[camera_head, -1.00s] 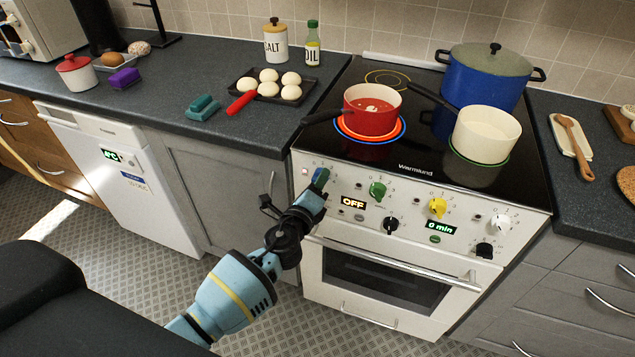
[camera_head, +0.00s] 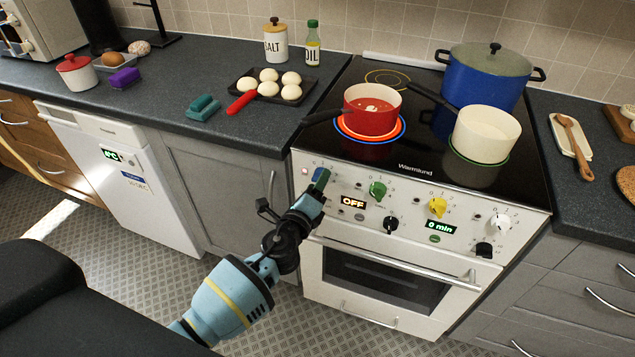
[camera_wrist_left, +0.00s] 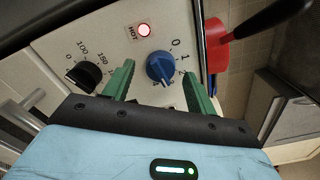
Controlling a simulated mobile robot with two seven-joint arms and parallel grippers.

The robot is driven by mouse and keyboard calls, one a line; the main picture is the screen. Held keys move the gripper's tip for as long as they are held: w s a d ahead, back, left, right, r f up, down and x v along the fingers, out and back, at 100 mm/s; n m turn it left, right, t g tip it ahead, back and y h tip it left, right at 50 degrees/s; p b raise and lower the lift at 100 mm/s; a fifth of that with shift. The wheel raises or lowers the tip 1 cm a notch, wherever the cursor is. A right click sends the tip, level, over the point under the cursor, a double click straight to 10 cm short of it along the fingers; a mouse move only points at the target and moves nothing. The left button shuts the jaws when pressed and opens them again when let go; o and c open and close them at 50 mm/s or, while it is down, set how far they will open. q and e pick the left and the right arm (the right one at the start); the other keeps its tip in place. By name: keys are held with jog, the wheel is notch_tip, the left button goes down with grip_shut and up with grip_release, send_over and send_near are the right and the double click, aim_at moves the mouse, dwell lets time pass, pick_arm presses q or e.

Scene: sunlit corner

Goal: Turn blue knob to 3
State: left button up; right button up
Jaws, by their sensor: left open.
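The blue knob (camera_wrist_left: 159,66) is on the white stove front in the left wrist view, with the numbers 0, 1 and 2 around its right side. I cannot read its pointer setting clearly. My left gripper (camera_wrist_left: 159,72) is open, with one green finger on each side of the knob. In the head view my left gripper (camera_head: 319,182) is at the upper left of the stove's control panel and mostly hides the knob. My right gripper is not in view.
The stove (camera_head: 350,245) has green (camera_head: 377,189), yellow (camera_head: 437,206) and white (camera_head: 500,222) knobs to the right. A red pot (camera_head: 371,118) stands on a glowing burner above. In the left wrist view a black knob (camera_wrist_left: 84,73) is on the left and a red light (camera_wrist_left: 144,30) is lit.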

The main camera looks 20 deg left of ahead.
pick_arm(q)
jog(key=s, duration=0.6)
jog(key=shift+s, duration=0.35)
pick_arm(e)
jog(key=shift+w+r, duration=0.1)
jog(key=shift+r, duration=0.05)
pick_arm(q)
jog(key=s+f+n+g+h+p, duration=0.1)
jog(key=s+f+n+g, duration=0.3)
jog(key=s, duration=1.4)
jog(key=s+f+n+g+h+p, duration=0.1)
jog(key=s+f+n+g+p, duration=0.3)
jog(key=s+f+n, duration=0.6)
jog(key=s+n+g, duration=0.1)
jog(key=s+n, duration=0.7)
jog(key=s, duration=0.1)
jog(key=shift+d+f, duration=0.15)
jog(key=shift+d, duration=0.1)
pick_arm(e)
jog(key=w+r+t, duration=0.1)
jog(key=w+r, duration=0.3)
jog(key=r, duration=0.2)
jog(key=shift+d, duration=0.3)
pick_arm(q)
jog(key=shift+s, duration=0.1)
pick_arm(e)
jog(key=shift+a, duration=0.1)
